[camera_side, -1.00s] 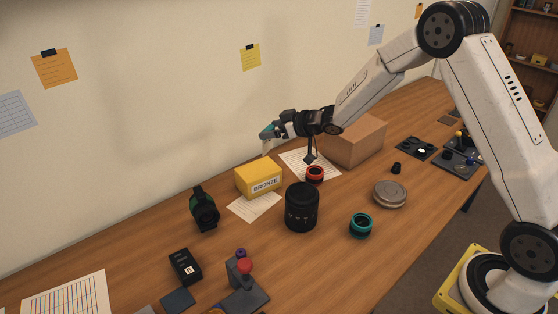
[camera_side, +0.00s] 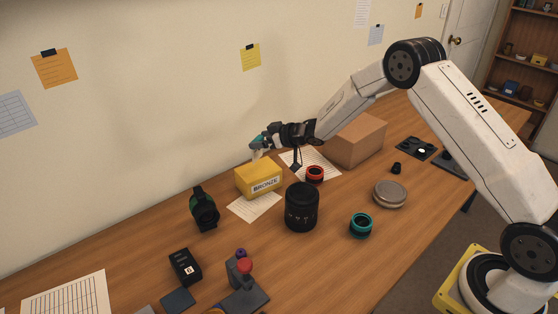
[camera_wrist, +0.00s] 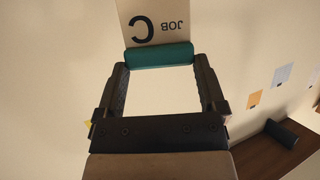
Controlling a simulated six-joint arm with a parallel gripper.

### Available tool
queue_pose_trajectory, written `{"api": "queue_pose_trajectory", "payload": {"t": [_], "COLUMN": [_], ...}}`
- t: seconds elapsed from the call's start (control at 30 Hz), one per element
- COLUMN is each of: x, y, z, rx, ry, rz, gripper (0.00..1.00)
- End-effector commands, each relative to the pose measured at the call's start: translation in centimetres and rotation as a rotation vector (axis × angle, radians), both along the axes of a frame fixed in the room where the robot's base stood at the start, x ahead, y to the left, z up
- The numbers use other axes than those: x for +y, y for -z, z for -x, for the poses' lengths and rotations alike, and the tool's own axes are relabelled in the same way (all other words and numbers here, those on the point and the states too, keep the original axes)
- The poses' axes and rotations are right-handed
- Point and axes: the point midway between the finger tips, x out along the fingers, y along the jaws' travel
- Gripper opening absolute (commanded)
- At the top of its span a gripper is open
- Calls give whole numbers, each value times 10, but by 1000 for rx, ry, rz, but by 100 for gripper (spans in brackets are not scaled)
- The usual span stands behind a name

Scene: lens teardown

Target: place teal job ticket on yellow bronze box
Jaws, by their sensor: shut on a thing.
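The teal job ticket (camera_wrist: 158,54) has a teal bar with a pale card marked "JOB C", and it is held between the two fingers in the wrist view. In the side view the ticket (camera_side: 256,143) shows small at the tip of my gripper. My gripper (camera_wrist: 160,72) is shut on the teal bar. The yellow bronze box (camera_side: 258,178), labelled BRONZE, stands on the bench near the wall. In the side view the gripper (camera_side: 262,143) is above the box's back edge. Whether the ticket touches the box cannot be told.
A cardboard box (camera_side: 357,139) stands right of the bronze box. A black lens barrel (camera_side: 301,207) stands in front, with a red ring (camera_side: 314,174) behind it. A dark green object (camera_side: 204,210) stands at the left. A teal ring (camera_side: 360,225) and a round tin (camera_side: 389,194) lie at the right.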

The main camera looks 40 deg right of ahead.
Motion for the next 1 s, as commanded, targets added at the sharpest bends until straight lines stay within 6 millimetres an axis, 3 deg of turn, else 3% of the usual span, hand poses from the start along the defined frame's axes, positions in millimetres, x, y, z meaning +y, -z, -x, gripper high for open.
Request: {"api": "queue_pose_trajectory", "payload": {"t": [0.3, 0.8, 0.83, 0.87, 1.0], "x": [0, 0, 0, 0, 0], "y": [31, 37, 37, 36, 36], "z": [-2, -2, -2, -2, -2], "rx": [2, 1, 1, 1, 1], "ry": [0, 0, 0, 0, 0], "rz": [0, 0, 0, 0, 0], "gripper": [34, 34, 96, 100, 100]}}
